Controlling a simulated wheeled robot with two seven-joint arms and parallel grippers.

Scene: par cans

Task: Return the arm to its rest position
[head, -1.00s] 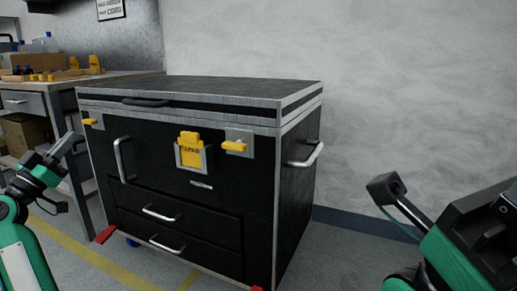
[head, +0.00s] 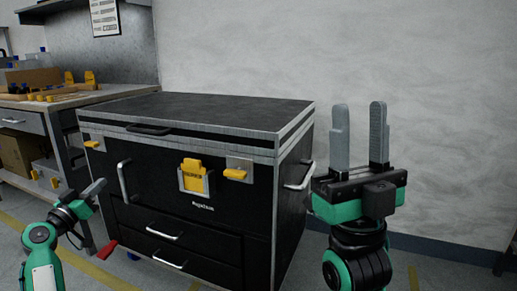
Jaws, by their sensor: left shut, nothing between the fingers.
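My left gripper (head: 98,188) is at the lower left of the head view, shut and empty, in front of the case's left side. My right gripper (head: 358,106) stands upright to the right of the case, its two grey fingers pointing up and clearly apart, with nothing between them. Both arms come in from the bottom of the view. No par can shows.
A black case (head: 200,107) with metal edges, yellow latches, handles and drawers fills the middle, its lid closed. A workbench (head: 95,97) with tools and boxes stands at the left. A pale wall (head: 430,80) is behind. Some floor is clear at the lower right.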

